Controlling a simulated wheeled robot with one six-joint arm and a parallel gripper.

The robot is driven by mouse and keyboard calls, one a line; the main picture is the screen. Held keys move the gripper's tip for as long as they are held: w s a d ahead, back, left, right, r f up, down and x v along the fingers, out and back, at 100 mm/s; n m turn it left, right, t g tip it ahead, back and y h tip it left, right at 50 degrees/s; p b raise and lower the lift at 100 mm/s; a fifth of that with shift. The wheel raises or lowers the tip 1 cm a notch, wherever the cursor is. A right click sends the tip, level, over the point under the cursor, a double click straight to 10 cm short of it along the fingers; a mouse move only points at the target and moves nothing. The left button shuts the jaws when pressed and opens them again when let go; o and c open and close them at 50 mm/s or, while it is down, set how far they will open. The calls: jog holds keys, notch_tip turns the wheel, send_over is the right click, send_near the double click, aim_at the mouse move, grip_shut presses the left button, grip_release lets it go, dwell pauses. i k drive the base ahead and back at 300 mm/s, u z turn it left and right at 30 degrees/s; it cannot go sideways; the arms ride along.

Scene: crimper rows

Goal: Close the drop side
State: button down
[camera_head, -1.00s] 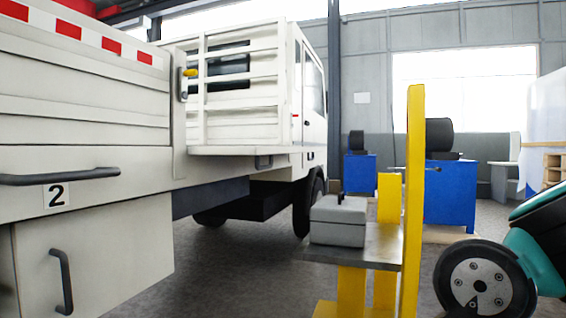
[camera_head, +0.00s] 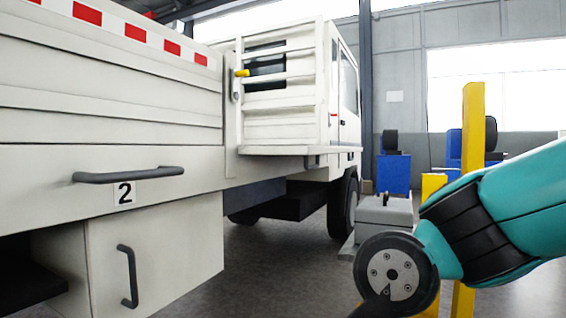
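The drop side (camera_head: 105,115) is a white ribbed panel with red and white tape along its top, at the left of the head view. It looks upright, with its right end close to a white post (camera_head: 232,125). A yellow-tipped latch (camera_head: 242,73) sits on that post; I cannot tell whether it is fastened. My teal arm enters from the right, apart from the truck. My gripper is out of view.
A lower locker door (camera_head: 160,255) with a dark handle is beside a dark open recess (camera_head: 30,275). The truck cab (camera_head: 340,90) is ahead. A yellow post (camera_head: 473,130) and a grey box (camera_head: 387,212) stand behind my arm. Floor beside the truck is clear.

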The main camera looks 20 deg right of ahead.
aim_at(306, 150)
jog(key=u, duration=0.05)
jog(key=i, duration=0.75)
jog(key=z, duration=0.65)
jog(key=i, duration=0.4)
jog(key=z, duration=0.4)
